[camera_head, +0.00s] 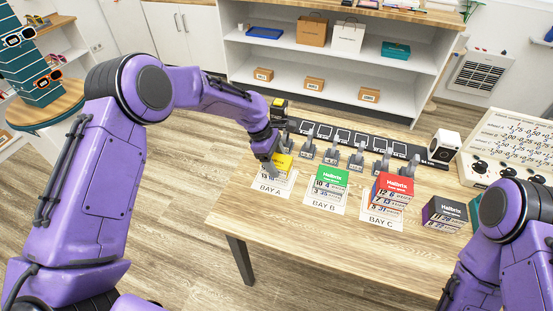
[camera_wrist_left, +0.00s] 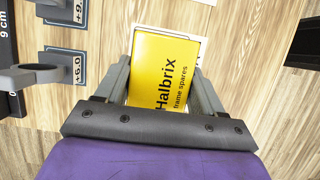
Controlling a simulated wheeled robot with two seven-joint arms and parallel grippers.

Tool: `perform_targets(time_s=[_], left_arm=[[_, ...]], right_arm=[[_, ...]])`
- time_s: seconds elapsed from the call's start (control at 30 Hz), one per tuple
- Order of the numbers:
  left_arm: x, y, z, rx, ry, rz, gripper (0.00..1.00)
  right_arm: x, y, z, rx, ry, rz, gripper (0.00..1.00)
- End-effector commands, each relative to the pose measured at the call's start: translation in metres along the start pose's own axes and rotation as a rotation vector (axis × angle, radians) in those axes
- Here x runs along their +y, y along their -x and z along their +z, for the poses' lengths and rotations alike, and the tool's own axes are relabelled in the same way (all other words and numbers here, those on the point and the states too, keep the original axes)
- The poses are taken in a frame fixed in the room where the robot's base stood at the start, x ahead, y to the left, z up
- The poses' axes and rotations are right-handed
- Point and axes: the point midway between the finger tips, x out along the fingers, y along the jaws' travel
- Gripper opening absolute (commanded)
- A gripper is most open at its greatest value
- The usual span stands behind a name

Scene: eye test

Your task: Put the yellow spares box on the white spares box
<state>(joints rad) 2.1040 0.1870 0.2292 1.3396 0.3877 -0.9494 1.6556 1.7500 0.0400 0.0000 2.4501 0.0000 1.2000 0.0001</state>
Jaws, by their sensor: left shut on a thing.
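The yellow spares box (camera_head: 283,161) is at the Bay A card (camera_head: 270,187) on the wooden table. My left gripper (camera_head: 273,169) comes down over it from above. In the left wrist view the yellow box (camera_wrist_left: 162,68), marked "Halbrix frame spares", sits between the two grey fingers (camera_wrist_left: 160,85), and the gripper is shut on it. I cannot tell whether the box touches what is below it. I cannot make out a white-topped spares box in either view. My right gripper is not in view; only part of my right arm shows at the lower right.
A green box (camera_head: 331,177) tops a stack at Bay B and a red box (camera_head: 397,182) one at Bay C. A dark grey box (camera_head: 445,210) stands to their right. Grey upright holders (camera_head: 333,155) line up behind the bays. The table's front is clear.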

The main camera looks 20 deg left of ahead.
Motion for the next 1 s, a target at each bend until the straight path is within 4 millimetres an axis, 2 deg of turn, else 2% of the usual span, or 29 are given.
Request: perform_targets(time_s=[0.3, 0.33, 0.4, 0.67, 0.77, 0.87, 1.0], left_arm=[[0.000, -0.003, -0.001, 0.000, 0.000, 0.000, 0.35], [0.000, -0.003, -0.001, 0.000, 0.000, 0.000, 0.71], [0.000, -0.003, -0.001, 0.000, 0.000, 0.001, 0.94], [0.000, -0.003, -0.001, 0.000, -0.001, 0.001, 0.94], [0.001, 0.003, 0.001, 0.000, -0.001, 0.003, 0.94], [0.001, 0.021, 0.001, -0.001, -0.001, 0.006, 0.94], [0.001, 0.058, 0.000, -0.001, -0.002, 0.006, 0.94]], right_arm=[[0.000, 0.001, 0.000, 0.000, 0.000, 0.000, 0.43], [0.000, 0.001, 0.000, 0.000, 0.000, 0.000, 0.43], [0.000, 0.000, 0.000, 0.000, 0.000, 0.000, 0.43], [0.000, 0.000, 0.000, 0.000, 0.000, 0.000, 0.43], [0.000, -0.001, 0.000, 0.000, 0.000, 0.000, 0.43], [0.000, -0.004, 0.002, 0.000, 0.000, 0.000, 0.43], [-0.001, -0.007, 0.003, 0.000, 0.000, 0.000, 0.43]])
